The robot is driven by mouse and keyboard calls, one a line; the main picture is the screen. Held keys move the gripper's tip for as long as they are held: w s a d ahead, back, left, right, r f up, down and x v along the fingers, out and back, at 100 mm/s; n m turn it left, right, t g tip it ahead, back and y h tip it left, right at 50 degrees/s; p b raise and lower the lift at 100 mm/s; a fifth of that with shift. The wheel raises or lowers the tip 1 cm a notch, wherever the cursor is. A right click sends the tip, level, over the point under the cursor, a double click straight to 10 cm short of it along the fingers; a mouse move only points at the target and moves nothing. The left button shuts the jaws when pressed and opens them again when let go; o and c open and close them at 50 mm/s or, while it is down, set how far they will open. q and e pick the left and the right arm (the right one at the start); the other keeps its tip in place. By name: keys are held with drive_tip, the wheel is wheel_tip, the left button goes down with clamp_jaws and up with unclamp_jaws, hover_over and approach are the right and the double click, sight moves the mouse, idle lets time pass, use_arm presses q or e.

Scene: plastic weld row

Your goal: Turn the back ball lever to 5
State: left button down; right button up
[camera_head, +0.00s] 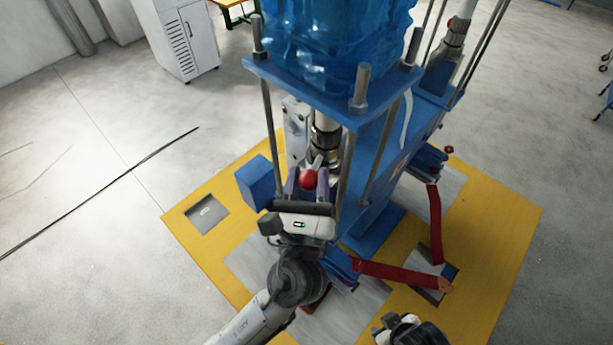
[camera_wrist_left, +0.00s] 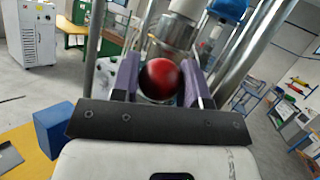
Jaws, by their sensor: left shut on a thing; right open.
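The red ball (camera_head: 308,180) of a lever sits inside the blue machine, in front of a metal cylinder (camera_head: 326,140). It also shows large in the left wrist view (camera_wrist_left: 160,79). My left gripper (camera_head: 307,174) is shut on the ball, with one purple-grey finger on each side; its fingers flank the ball in the wrist view (camera_wrist_left: 160,76). The lever's shaft and any number scale are hidden or too small to read. My right gripper (camera_head: 408,330) is at the bottom edge of the head view, open and apart from the machine, partly cut off.
Metal rods (camera_head: 270,125) and a blue plate (camera_head: 300,92) stand close around my left gripper. A blue block (camera_head: 257,181) is to the left. Red straps (camera_head: 405,274) run on the right over the yellow base (camera_head: 500,215). The grey floor at left is mostly clear.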

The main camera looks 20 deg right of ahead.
use_arm(q)
drive_tip(key=c, duration=0.9)
unclamp_jaws()
drive_tip(key=b+v, duration=0.3)
drive_tip(key=v, duration=1.1)
drive_tip(key=shift+w+b, duration=0.1)
drive_tip(key=shift+b, duration=0.25)
drive_tip(key=shift+c, duration=0.3)
